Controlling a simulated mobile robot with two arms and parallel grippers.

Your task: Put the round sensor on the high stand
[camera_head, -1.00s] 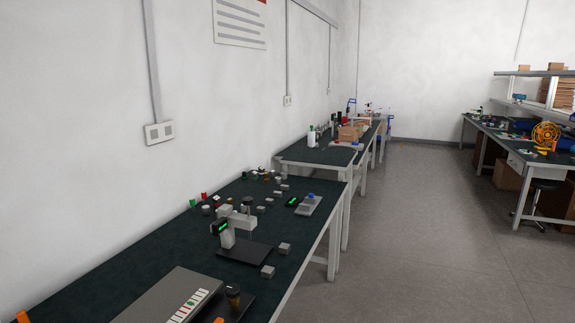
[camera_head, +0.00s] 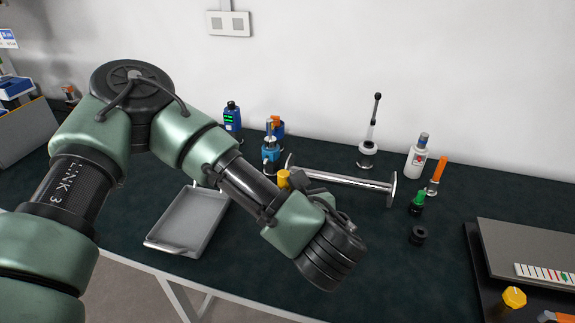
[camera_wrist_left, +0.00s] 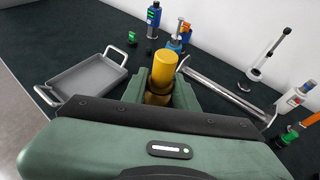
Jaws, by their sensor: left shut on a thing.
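My left gripper (camera_wrist_left: 158,94) is shut on a yellow cylinder (camera_wrist_left: 163,68) with a dark lower part, seen upright between the fingers in the wrist view. In the head view the yellow cylinder (camera_head: 284,179) shows just past my wrist, which hides most of the gripper. A tall thin post with a black top (camera_head: 372,125) stands on a round metal base near the wall. A small black round piece (camera_head: 418,236) sits on the bench at the right. I cannot tell for certain which thing is the round sensor or the high stand. My right gripper is not in view.
A grey tray (camera_head: 189,221) lies left. A chrome bar with end discs (camera_head: 345,178) lies behind my wrist. Blue devices (camera_head: 232,117), a white bottle (camera_head: 417,157), a green-topped piece (camera_head: 417,203) and an orange-handled tool (camera_head: 437,174) stand around. A grey case (camera_head: 525,252) is at the right.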

